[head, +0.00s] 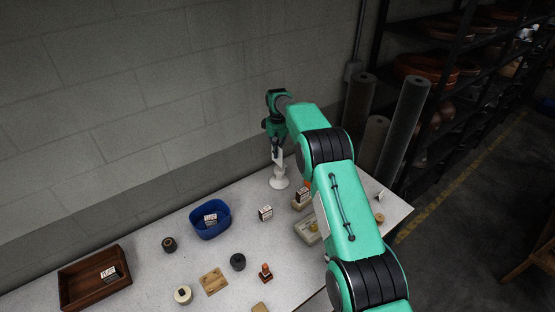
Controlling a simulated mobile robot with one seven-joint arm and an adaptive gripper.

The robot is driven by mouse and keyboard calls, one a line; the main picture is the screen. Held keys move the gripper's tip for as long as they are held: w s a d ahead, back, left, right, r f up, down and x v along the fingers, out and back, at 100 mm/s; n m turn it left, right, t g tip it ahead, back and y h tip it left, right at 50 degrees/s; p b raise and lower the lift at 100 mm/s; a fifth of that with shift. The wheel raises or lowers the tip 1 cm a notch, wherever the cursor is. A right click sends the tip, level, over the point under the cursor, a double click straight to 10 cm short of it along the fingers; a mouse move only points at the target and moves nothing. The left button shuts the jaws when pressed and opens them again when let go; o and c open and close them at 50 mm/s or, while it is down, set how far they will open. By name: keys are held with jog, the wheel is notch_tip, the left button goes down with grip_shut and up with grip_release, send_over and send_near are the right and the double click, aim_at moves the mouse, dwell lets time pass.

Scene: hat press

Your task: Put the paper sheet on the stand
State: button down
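My gripper (275,142) is above the white stand (280,180) near the wall, at the back of the table. A small pale flat piece, which looks like the paper sheet (278,157), hangs between its fingertips, just over the top of the stand. The fingers look shut on it. The stand is upright, with a round base. At this size I cannot tell whether the sheet touches the stand.
A blue bin (197,229) with a label stands left of the stand, and a wooden tray (76,297) farther left. A small labelled box (265,213), a dark round piece (238,262) and a wooden block (213,281) lie in front. Grey rolls (403,125) stand beyond the table's right edge.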

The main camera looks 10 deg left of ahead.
aim_at(277, 163)
jog(key=shift+f, duration=0.1)
jog(key=shift+f, duration=1.65)
jog(key=shift+f, duration=0.15)
jog(key=c, duration=2)
grip_release()
notch_tip(277, 163, up, 12)
jog(key=shift+r, duration=0.2)
